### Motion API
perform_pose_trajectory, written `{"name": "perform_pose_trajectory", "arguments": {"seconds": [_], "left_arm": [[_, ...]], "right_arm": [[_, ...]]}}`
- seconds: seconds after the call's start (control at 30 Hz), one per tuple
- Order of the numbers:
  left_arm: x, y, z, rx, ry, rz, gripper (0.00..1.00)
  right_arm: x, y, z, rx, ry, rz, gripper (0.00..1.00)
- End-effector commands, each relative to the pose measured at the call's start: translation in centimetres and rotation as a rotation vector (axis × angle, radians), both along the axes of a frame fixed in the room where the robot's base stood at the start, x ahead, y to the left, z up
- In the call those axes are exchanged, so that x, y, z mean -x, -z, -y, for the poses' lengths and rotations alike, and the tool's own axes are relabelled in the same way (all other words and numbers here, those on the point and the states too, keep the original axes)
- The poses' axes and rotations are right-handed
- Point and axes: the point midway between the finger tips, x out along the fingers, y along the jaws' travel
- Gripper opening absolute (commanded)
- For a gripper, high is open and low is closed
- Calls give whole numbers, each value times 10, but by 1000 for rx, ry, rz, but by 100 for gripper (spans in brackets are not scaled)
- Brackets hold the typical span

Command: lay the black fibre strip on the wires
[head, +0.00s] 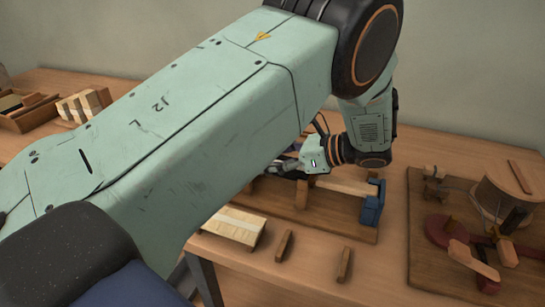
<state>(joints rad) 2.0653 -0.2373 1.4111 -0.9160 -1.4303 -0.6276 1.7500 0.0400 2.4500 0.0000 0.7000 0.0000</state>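My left arm crosses the picture from the lower left and bends down at the centre. My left gripper (283,169) is at its end, small and dark, low over a wooden fixture board (335,231). Its fingers are partly hidden behind my arm, and I cannot tell whether they are open or hold anything. The fixture has a light wooden bar (345,188), a brown upright (302,194) and a blue block (372,205) at its right end. I cannot make out the black fibre strip or the wires. My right gripper is not in view.
A pale ribbed block (234,226) and two small wooden pieces (284,246) (344,264) lie in front of the fixture. A board with a wooden drum (505,195) and red wheel (450,232) stands right. A wooden tray (30,118) and pale blocks (84,104) are far left.

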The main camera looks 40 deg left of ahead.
Motion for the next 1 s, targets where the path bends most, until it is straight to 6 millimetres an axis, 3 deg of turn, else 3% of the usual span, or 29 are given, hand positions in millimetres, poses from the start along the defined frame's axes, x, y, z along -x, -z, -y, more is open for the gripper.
{"name": "perform_pose_trajectory", "arguments": {"seconds": [0.27, 0.3, 0.6, 1.0], "left_arm": [[0, 4, 0, 0, 0, 0, 28], [0, 4, 0, 0, 0, 1, 61], [0, 4, 0, 0, 0, 0, 86], [-2, 1, 6, -1, 2, 2, 86]], "right_arm": [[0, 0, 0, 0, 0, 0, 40], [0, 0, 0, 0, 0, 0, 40], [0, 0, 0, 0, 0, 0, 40], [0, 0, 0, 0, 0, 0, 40]]}}
